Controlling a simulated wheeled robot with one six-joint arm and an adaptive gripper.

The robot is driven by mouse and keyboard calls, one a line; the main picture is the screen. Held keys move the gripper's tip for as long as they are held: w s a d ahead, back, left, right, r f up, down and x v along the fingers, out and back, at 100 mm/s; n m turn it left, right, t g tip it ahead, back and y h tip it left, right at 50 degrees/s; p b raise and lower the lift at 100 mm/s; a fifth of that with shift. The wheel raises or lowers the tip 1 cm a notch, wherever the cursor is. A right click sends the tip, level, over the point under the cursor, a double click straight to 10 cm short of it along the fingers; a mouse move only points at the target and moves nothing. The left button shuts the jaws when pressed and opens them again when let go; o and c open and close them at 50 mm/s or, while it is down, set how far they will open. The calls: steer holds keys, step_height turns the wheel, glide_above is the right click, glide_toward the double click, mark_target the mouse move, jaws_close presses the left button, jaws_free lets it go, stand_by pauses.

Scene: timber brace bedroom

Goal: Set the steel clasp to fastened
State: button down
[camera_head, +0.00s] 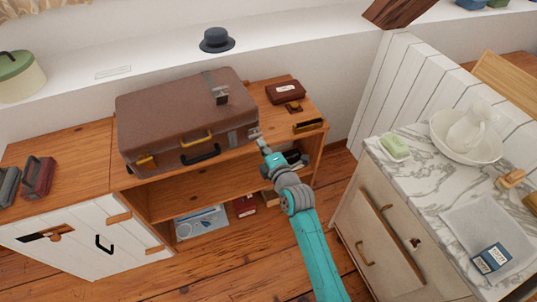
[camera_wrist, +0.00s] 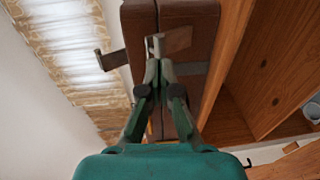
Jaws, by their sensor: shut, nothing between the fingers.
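The brown suitcase (camera_head: 170,105) lies shut on top of the wooden cabinet; its right end also shows in the wrist view (camera_wrist: 190,15). A grey metal clasp arm (camera_head: 221,95) stands up from the lid near the right side. In the wrist view the clasp arm (camera_wrist: 113,60) sticks out to the left, clear of the suitcase front. My gripper (camera_head: 262,142) is at the suitcase's front right, below the clasp arm. In the wrist view its fingertips (camera_wrist: 155,62) are together over the lid seam, close to a small metal piece. Whether they touch it I cannot tell.
A marble-topped washstand (camera_head: 415,175) stands further right. The open shelf is below the suitcase.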

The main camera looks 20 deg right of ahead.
mark_target(254, 129)
steer(key=shift+w, duration=0.95)
steer(key=shift+w+r+g, duration=0.15)
steer(key=shift+r+g, duration=0.1)
steer(key=shift+g, duration=0.05)
steer(key=shift+w+r+g, duration=0.15)
steer(key=shift+r+g, duration=0.1)
steer(key=shift+g, duration=0.05)
steer(key=shift+w+a+r+g, duration=0.15)
steer(key=shift+w+r+g, duration=0.5)
steer(key=shift+g, duration=0.25)
steer(key=shift+w+r, duration=0.65)
steer(key=shift+w, duration=0.35)
